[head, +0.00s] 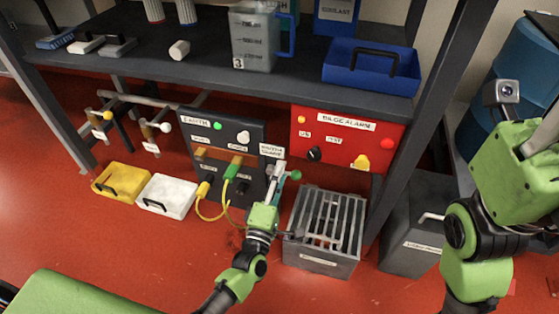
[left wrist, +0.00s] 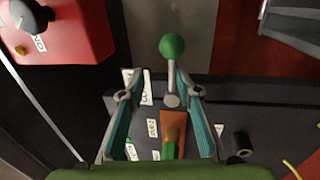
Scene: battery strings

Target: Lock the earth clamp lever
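The earth clamp lever shows in the left wrist view as a grey stem with a green ball knob (left wrist: 172,46). In the head view the green knob (head: 296,175) is just right of my left gripper (head: 276,172), at the right edge of the dark earth panel (head: 228,144). In the left wrist view my left gripper (left wrist: 156,80) is open, with its fingers apart on either side of the stem. The knob is beyond the fingertips, and no contact shows. My right gripper is out of sight; its arm is at the right.
A red bilge alarm box (head: 348,138) is right of the earth panel. A slatted metal crate (head: 318,264) stands on the floor below it. A green plug (head: 233,167) and yellow cable are close left of my left gripper. The shelf (head: 200,82) overhangs the panels.

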